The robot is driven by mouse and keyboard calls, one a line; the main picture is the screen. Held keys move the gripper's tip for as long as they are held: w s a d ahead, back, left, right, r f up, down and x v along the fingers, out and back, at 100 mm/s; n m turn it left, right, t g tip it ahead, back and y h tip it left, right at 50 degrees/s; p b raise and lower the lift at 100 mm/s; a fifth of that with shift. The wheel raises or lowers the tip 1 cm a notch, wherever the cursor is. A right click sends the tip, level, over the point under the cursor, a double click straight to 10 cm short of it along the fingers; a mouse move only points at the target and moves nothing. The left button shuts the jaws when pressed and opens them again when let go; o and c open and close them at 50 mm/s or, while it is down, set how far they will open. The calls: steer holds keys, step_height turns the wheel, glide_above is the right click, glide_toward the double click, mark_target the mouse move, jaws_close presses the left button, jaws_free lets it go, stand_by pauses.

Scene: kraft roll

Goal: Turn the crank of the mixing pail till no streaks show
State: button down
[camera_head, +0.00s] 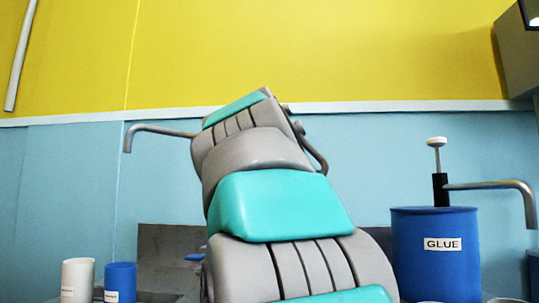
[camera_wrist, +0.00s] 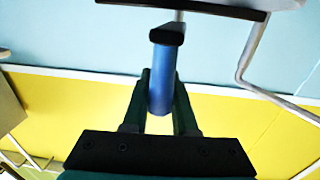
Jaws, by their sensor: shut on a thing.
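In the wrist view my gripper (camera_wrist: 160,88) is shut on a blue upright handle (camera_wrist: 162,62), with a green finger on each side of it. The handle has a dark end piece and looks like the crank's grip. A pale body with a dark edge (camera_wrist: 215,8) shows at the top of that view; I cannot tell if it is the mixing pail. In the head view my arm fills the middle and hides my gripper and the crank. The pail's contents and any streaks are not visible.
A blue drum labelled GLUE (camera_head: 436,270) with a pump and spout stands at the right. A white cup (camera_head: 77,281) and a blue cup (camera_head: 120,283) stand at the lower left. A bent metal pipe (camera_head: 160,130) reaches out left behind my arm.

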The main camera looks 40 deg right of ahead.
steer(key=shift+s+d+n+t+y, duration=0.25)
steer(key=shift+d+n+t+y, duration=0.15)
steer(key=shift+n+t+y, duration=0.15)
steer(key=shift+d, duration=0.15)
steer(key=shift+r, duration=0.1)
steer(key=c, duration=0.7)
jaws_free()
steer(key=shift+s, duration=0.15)
steer(key=v, duration=0.7)
steer(key=shift+s+a+b, duration=0.15)
steer(key=shift+a+b, duration=0.15)
steer(key=shift+b, duration=0.1)
